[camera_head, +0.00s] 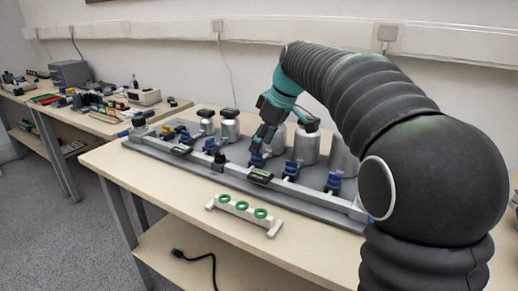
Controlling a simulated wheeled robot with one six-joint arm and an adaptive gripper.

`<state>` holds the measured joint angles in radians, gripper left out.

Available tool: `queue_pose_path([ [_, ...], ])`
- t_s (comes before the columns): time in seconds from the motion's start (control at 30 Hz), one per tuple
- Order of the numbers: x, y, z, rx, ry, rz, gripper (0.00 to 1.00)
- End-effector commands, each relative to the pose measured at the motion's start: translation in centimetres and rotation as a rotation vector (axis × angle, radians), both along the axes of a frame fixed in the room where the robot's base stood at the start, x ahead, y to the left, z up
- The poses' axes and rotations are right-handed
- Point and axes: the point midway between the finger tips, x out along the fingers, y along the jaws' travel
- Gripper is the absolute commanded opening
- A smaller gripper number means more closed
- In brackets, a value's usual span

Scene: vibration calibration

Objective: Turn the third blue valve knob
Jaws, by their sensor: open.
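A grey calibration rig (200,158) lies along the table, with a row of blue valve knobs on its front side. One blue knob (256,160) sits near the middle of the row, directly below my gripper. Other blue knobs stand to its left (210,145) and to its right (290,169), and one is at the far right (333,184). My gripper (262,146) is open and points down at the middle knob. Its fingertips are at or just above the knob; I cannot tell whether they touch it. My arm hides the right end of the rig.
Silver cylinders (305,147) stand behind the knobs, close to my gripper. A white bracket with green rings (242,209) lies in front of the rig on the wooden table (180,190). A cluttered second table (85,122) stands at the left. A black cable (195,256) lies on the lower shelf.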

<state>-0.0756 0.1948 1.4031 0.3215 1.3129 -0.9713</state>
Motion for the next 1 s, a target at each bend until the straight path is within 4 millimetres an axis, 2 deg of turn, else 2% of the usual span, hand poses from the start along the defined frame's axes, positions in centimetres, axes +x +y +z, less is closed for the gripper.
queue_pose_path([
  [0.2, -0.8, -1.5, 4.2, 0.000, -0.003, -0.001, 0.56],
  [0.43, -1.5, -2.5, 7.2, 0.000, -0.001, 0.000, 0.56],
  [0.6, -1.8, -2.8, 8.0, 0.000, 0.001, 0.000, 0.56],
  [1.0, -1.8, -2.7, 8.1, 0.000, 0.000, 0.002, 0.56],
])
